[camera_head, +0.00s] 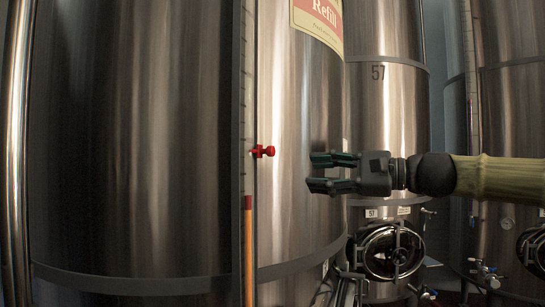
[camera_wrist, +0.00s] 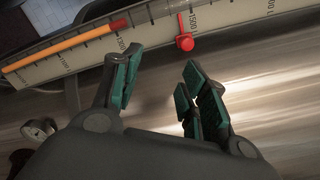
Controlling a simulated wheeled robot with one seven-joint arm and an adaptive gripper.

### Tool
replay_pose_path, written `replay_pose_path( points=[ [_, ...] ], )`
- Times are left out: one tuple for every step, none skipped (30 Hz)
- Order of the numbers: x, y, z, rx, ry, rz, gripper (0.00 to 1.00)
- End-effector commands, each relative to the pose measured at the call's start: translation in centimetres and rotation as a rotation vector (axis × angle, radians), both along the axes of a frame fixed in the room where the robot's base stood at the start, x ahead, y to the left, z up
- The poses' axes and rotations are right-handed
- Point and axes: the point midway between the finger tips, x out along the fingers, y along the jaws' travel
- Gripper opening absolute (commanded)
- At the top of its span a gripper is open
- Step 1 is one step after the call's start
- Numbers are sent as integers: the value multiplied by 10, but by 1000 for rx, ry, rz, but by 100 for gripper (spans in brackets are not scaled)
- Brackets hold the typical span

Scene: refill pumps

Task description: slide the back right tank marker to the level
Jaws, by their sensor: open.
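The tank marker is a small red slider with a knob (camera_head: 263,151), on the upright gauge strip (camera_head: 249,120) of the large steel tank. In the wrist view the red marker (camera_wrist: 185,42) sits beside the 1500 mark. The orange level column (camera_head: 249,250) has a red top end clearly below the marker. In the wrist view the orange column (camera_wrist: 75,41) ends near the 1300 mark, left of the marker. My gripper (camera_head: 322,172) is open and empty, right of the marker, slightly lower and apart from it. Its green-padded fingers (camera_wrist: 162,68) point toward the gauge in the wrist view.
The curved tank wall (camera_head: 295,110) with a "Refill" label (camera_head: 318,20) stands behind my gripper. A tank marked 57 (camera_head: 385,105) with a round hatch (camera_head: 391,252) and valves is further back. A steel pipe (camera_head: 17,150) runs up the far left.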

Motion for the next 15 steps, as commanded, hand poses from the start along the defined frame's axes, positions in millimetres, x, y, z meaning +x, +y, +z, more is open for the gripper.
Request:
replay_pose_path(
  points=[
    [1,1,0,-36,-88,2,43],
    [1,1,2,-59,-146,2,43],
    [1,2,4,-91,-223,3,43],
    [1,2,6,-113,-280,4,43],
    [1,2,7,-136,-339,4,43],
    [1,2,9,-167,-415,4,43],
    [1,3,11,-190,-472,4,43],
    [1,3,13,-213,-530,5,43],
    [1,4,14,-243,-606,5,43],
    [1,4,16,-267,-664,5,43],
    [1,4,17,-289,-721,5,43],
    [1,4,19,-319,-797,5,43],
    [2,4,21,-343,-855,4,43],
    [2,5,22,-366,-912,4,43],
    [2,5,24,-397,-988,4,43]
  ],
)
